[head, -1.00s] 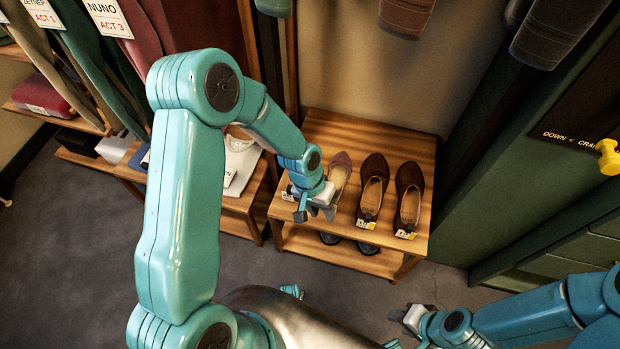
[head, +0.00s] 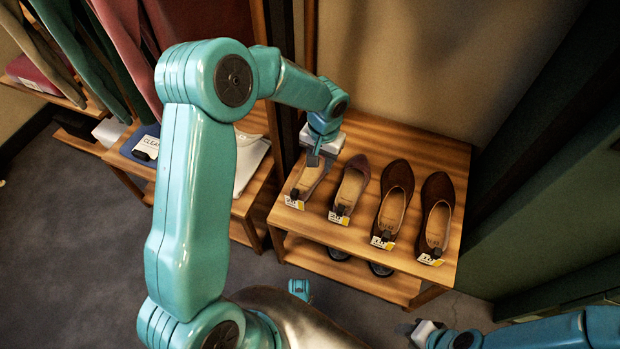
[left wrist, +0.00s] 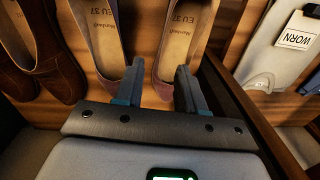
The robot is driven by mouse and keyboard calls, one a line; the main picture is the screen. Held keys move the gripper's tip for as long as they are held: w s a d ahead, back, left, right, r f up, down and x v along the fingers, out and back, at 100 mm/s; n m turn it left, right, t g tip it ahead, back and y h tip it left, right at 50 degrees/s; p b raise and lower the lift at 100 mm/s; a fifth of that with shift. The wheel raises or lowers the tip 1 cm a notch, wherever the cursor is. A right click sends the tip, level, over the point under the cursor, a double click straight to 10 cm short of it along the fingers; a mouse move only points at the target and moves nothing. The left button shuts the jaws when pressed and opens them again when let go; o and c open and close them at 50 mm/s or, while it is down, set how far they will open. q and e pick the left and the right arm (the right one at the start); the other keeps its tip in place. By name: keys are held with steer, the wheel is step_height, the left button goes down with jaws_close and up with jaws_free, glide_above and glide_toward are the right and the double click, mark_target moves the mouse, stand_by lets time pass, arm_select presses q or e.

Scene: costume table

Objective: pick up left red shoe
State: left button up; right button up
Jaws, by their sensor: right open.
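Two dusky red shoes stand on the wooden bench, toes to the back: the leftmost one (head: 307,184) and its neighbour (head: 349,188). My left gripper (head: 318,158) is over the toe end of the leftmost shoe and partly hides it. In the left wrist view, the open fingers (left wrist: 158,92) are on either side of that shoe's toe (left wrist: 163,76); whether they touch it I cannot tell. The neighbouring red shoe (left wrist: 108,68) lies just outside the left-hand finger. My right gripper (head: 415,331) is open and empty at the bottom edge, away from the shoes.
Two dark brown shoes (head: 395,194) (head: 437,210) stand to the right on the bench (head: 440,158). Price tags lie at the heels. More shoes show dimly on the lower shelf (head: 315,279). A dark post (head: 284,95) and a table with folded clothes (head: 249,163) are to the left.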

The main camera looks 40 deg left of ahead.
mark_target(317, 180)
arm_select(q)
steer(key=f+b, duration=0.1)
steer(key=f, duration=0.2)
steer(key=f+b, duration=0.1)
steer(key=f, duration=0.2)
steer(key=f+b, duration=0.1)
steer(key=f, duration=0.1)
steer(key=shift+s+a+f, duration=0.2)
steer(key=shift+a+f, duration=0.15)
steer(key=shift+f, duration=0.05)
steer(key=shift+r, duration=0.1)
steer(key=shift+f, duration=0.3)
jaws_close()
